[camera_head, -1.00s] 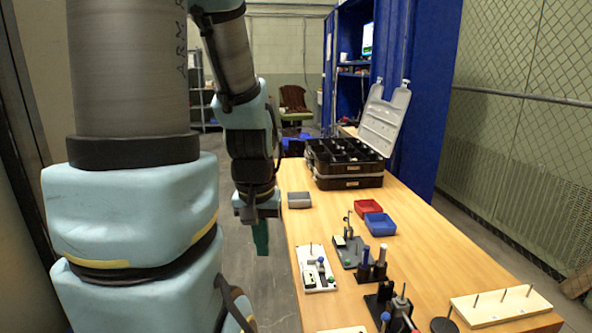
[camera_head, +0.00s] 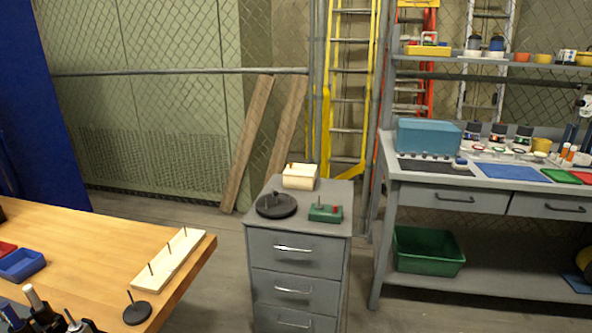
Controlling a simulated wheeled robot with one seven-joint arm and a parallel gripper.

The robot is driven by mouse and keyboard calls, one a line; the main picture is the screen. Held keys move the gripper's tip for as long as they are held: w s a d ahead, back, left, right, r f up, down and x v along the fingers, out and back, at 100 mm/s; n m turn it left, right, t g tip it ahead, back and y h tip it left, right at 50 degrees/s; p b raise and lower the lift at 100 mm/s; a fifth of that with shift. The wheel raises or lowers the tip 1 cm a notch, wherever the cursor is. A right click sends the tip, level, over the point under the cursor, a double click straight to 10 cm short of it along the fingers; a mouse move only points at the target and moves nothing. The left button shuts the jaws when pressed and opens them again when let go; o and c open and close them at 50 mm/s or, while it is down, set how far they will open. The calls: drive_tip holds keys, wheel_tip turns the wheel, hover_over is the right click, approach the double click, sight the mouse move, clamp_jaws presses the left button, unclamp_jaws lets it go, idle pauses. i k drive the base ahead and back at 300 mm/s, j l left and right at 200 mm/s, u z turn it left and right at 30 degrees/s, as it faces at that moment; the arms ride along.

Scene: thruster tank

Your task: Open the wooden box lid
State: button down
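A small pale wooden box (camera_head: 300,178) stands at the back of the grey drawer cabinet's top, right of the picture's middle. A small brown piece shows at its upper left edge. Its lid looks shut, though the box is too small in view to be sure. My gripper and arm are out of view, so the gripper's place relative to the box cannot be told.
The grey drawer cabinet (camera_head: 300,285) also carries a dark round disc (camera_head: 276,207) and a green block (camera_head: 326,213). A wooden table (camera_head: 90,240) stands left, a grey workbench (camera_head: 480,185) right. Floor shows between table and cabinet.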

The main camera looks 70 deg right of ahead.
sight(292, 169)
drive_tip(key=k+l, duration=0.15)
drive_tip(key=l, duration=0.35)
drive_tip(key=k+l, duration=0.1)
drive_tip(key=l, duration=0.45)
drive_tip(key=k+l, duration=0.15)
drive_tip(key=l, duration=0.35)
drive_tip(key=k+l, duration=0.1)
drive_tip(key=l, duration=0.4)
drive_tip(key=k+l+z, duration=0.1)
drive_tip(key=l, duration=0.45)
drive_tip(key=k+l, duration=0.15)
drive_tip(key=l, duration=0.35)
drive_tip(key=k+l, duration=0.1)
drive_tip(key=l, duration=0.45)
